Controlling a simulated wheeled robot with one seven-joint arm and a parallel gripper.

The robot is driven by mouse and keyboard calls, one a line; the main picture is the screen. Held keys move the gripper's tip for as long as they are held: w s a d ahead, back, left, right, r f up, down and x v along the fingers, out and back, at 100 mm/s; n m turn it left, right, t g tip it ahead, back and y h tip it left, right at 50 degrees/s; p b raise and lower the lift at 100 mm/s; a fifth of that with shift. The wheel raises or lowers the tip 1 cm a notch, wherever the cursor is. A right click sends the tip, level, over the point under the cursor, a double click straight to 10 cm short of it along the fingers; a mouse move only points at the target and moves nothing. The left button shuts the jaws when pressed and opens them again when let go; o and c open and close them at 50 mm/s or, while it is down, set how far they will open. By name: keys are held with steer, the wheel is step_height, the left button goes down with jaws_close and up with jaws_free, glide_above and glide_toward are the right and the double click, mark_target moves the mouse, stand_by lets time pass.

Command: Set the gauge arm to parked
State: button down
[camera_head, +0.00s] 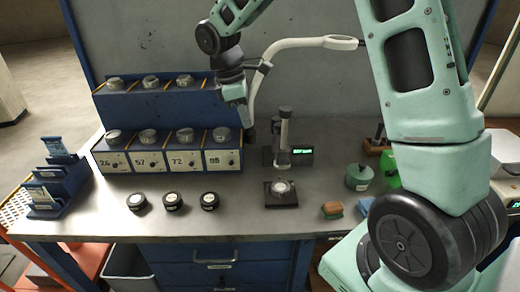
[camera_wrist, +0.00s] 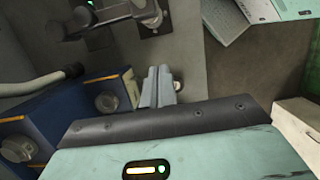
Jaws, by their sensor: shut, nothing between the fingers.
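A gauge stand with an upright grey column (camera_head: 283,130) rises from the bench, right of the numbered rack. A small dark base with a round pale disc (camera_head: 281,192) sits in front of it, and a green-lit display (camera_head: 301,155) is beside it. I cannot clearly tell which part is the gauge arm or how it is set. A dark metal stand shows in the wrist view (camera_wrist: 110,22). My gripper (camera_head: 249,128) is shut and empty, at the rack's right end and left of the column. Its fingers show in the wrist view (camera_wrist: 160,84); contact cannot be told.
The blue numbered rack (camera_head: 170,160) holds several metal cylinders. A pale curved arm with a ring end (camera_head: 310,42) rises behind my gripper. Three small round pots (camera_head: 172,201) stand in front of the rack. A green canister (camera_head: 359,177) is at right. Bare bench lies around the pots.

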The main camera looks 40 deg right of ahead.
steer(key=shift+f, duration=0.15)
steer(key=s+d+f+p, duration=0.3)
steer(key=d+f+p, duration=0.1)
steer(key=f, duration=0.5)
steer(key=shift+s+d+f+p, duration=0.25)
steer(key=shift+s+d+p, duration=0.1)
steer(key=shift+d, duration=0.25)
steer(key=shift+d, duration=0.1)
